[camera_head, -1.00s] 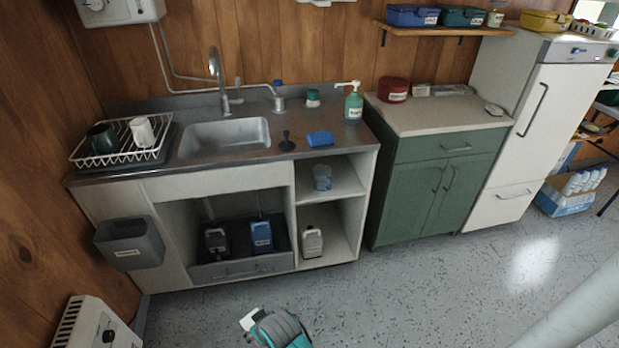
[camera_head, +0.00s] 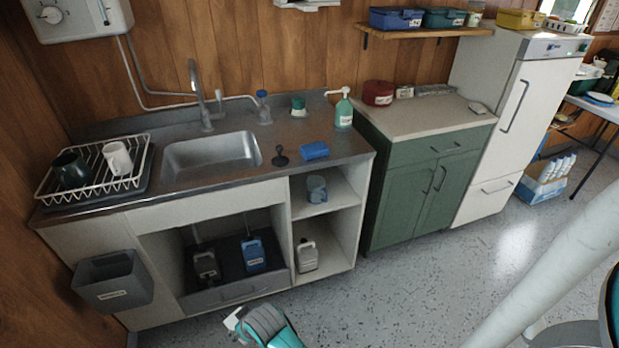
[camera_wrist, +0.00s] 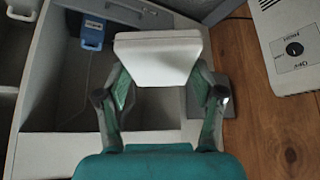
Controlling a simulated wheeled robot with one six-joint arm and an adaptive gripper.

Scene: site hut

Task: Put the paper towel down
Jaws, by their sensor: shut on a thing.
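The paper towel (camera_wrist: 158,57) is a white, flat block with rounded edges in the wrist view. My gripper (camera_wrist: 160,85) is shut on it, with one finger at each side. In the head view my gripper (camera_head: 240,322) is at the bottom edge, low in front of the sink unit, and only a small white corner of the paper towel (camera_head: 231,317) shows. The paper towel is held in the air, apart from the counter.
The steel sink counter (camera_head: 235,180) holds a dish rack (camera_head: 128,183), a blue sponge (camera_head: 314,151) and a soap bottle (camera_head: 344,112). A grey bin (camera_head: 112,280) hangs at the unit's left. The green cabinet's pale top (camera_head: 430,127) has free room. A heater (camera_wrist: 292,45) is near.

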